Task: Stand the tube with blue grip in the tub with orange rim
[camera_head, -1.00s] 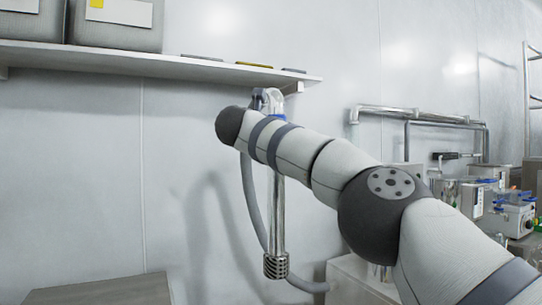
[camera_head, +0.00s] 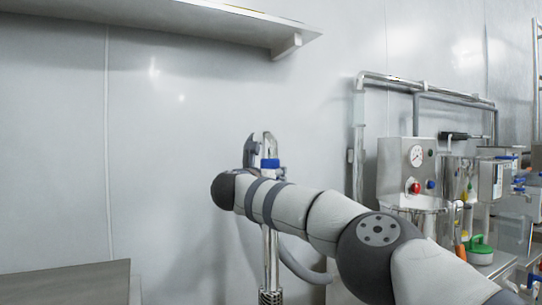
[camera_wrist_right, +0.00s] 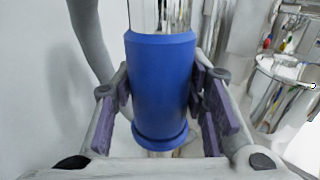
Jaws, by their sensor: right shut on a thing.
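The tube with blue grip (camera_head: 269,256) is a shiny metal pipe, held upright in front of the wall. Its blue grip (camera_wrist_right: 160,85) fills the middle of the right wrist view. My right gripper (camera_wrist_right: 162,105) is shut around the blue grip, with purple pads at both sides. In the head view my right forearm hides part of the tube, and the ribbed lower end is cut by the bottom edge. A grey hose (camera_head: 297,263) curves beside the tube. I cannot make out a tub with orange rim in either view. My left gripper is not in view.
A wall shelf (camera_head: 220,22) is above. A grey surface (camera_head: 70,285) lies at the lower left. At the right stand pipe rails (camera_head: 430,88), a steel box with a gauge (camera_head: 405,170) and a crowded bench with a green-lidded container (camera_head: 480,251). The wall between is clear.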

